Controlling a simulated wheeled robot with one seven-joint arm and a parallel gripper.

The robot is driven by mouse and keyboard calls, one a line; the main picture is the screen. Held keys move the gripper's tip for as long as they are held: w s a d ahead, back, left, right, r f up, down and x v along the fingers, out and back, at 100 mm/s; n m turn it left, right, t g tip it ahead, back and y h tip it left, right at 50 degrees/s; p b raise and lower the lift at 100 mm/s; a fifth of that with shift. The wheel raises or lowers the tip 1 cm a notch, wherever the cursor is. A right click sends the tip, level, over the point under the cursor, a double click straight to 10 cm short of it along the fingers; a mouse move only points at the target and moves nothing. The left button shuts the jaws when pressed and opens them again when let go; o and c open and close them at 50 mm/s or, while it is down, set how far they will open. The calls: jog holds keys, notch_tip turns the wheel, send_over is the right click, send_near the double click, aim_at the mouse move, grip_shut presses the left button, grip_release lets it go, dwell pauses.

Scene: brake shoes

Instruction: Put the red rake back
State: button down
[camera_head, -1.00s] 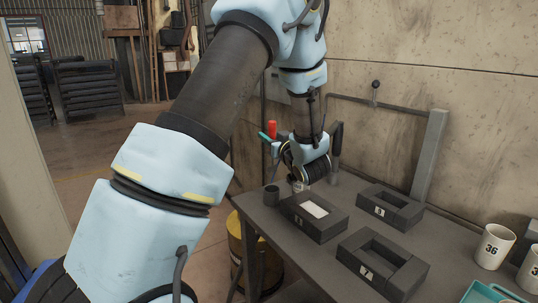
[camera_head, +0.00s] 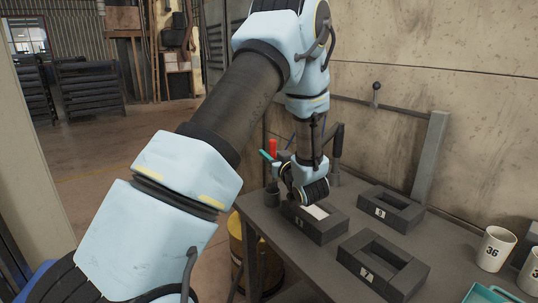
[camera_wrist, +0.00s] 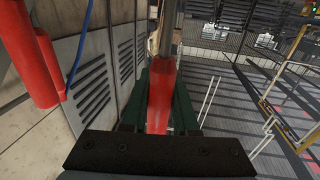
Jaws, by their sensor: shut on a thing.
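The red rake shows in the head view as an upright red handle (camera_head: 273,147). My gripper (camera_head: 271,159) is shut on this handle, left of my wrist. In the wrist view the red handle (camera_wrist: 160,97) stands between my dark green fingers, with a grey shaft above it in the picture.
The dark table (camera_head: 292,229) carries block-like trays: one with a white piece (camera_head: 315,212), tray 3 (camera_head: 390,210) and tray 7 (camera_head: 383,262). Mugs (camera_head: 494,248) and a teal tray (camera_head: 489,294) are at the right. A yellow drum (camera_head: 240,250) stands beside the table.

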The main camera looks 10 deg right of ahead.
jog(key=shift+f, duration=0.2)
jog(key=c, duration=0.7)
grip_release()
jog(key=shift+r, duration=0.1)
jog(key=b+v, duration=0.1)
jog(key=v, duration=0.3)
jog(key=b+v, duration=0.1)
jog(key=v, duration=0.3)
jog(key=r+b+v, duration=0.1)
jog(key=v, duration=0.3)
jog(key=shift+s, duration=0.1)
